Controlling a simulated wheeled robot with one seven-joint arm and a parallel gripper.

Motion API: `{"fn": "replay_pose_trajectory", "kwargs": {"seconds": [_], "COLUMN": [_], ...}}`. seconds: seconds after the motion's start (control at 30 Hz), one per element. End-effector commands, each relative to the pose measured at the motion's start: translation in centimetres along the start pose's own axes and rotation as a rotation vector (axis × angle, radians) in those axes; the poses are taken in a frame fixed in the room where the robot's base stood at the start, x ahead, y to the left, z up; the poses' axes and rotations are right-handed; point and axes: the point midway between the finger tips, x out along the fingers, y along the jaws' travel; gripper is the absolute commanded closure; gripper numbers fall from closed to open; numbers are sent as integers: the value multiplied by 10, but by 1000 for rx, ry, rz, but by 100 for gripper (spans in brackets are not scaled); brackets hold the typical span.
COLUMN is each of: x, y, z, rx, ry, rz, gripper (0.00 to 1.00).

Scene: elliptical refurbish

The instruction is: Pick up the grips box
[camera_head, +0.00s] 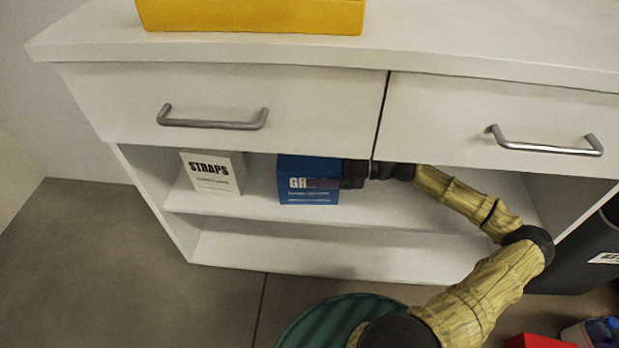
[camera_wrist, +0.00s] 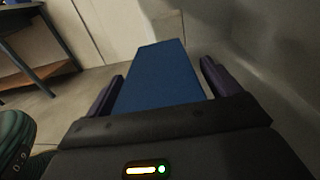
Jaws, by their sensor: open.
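The grips box is a blue box (camera_head: 293,170) with white lettering, of which only the first letters show. It stands upright on the upper open shelf (camera_head: 400,212) under the drawers. In the head view my gripper (camera_head: 325,180) is at the right part of the box and covers the rest of the lettering. In the wrist view the blue box (camera_wrist: 160,80) lies between my two dark fingers (camera_wrist: 158,88), one on each side. The fingers are open, with a narrow gap visible at the right side.
A white STRAPS box (camera_head: 213,172) stands to the left on the same shelf. Two closed drawers with metal handles (camera_head: 212,119) are just above. A yellow box (camera_head: 250,14) is on the countertop. A dark bin (camera_head: 580,250) stands at the right.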

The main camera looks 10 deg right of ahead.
Motion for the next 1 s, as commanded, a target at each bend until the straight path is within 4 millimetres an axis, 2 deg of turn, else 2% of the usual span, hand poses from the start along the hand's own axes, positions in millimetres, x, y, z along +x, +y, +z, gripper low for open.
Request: {"fn": "replay_pose_trajectory", "kwargs": {"seconds": [0.07,0.33,0.67,1.0], "x": [0,0,0,2], "y": [0,0,0,1], "z": [0,0,3,22], "rx": [0,0,0,0], "ry": [0,0,0,0], "rz": [0,0,1,5], "gripper": [15,66,66,66]}}
